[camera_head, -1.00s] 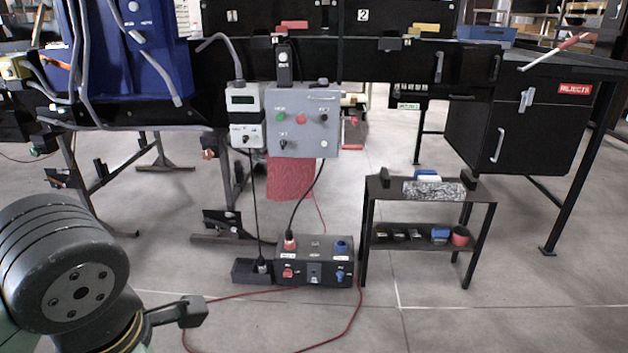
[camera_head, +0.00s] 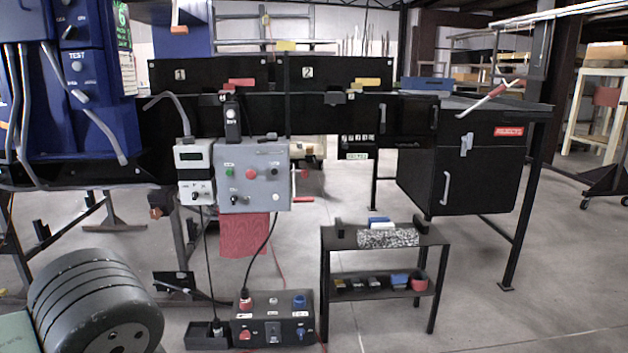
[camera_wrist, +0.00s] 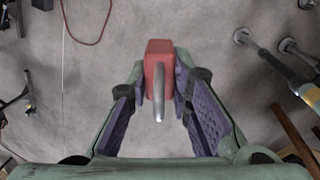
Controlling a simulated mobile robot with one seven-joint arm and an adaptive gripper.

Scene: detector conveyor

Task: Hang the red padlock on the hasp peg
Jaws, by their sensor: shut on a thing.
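The red padlock (camera_wrist: 158,58) is held between the fingers of my gripper (camera_wrist: 158,88) in the wrist view. Its silver shackle (camera_wrist: 158,95) points toward the bottom of that view. The fingers are closed on the padlock's sides. In the head view my gripper and the padlock do not show. I cannot clearly make out the hasp peg. A pale metal latch-like fitting (camera_head: 466,145) is on the front of the black REJECTS cabinet (camera_head: 470,180). The grey control box (camera_head: 240,180) has a small red-ended handle (camera_head: 303,199) at its right side.
A low black shelf stand (camera_head: 335,238) is in front of the conveyor frame. A dark power box (camera_head: 272,330) with cables sits on the floor left of it. A blue machine (camera_head: 60,110) is at left. Open floor lies at right. A metal-legged object (camera_wrist: 275,65) is right in the wrist view.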

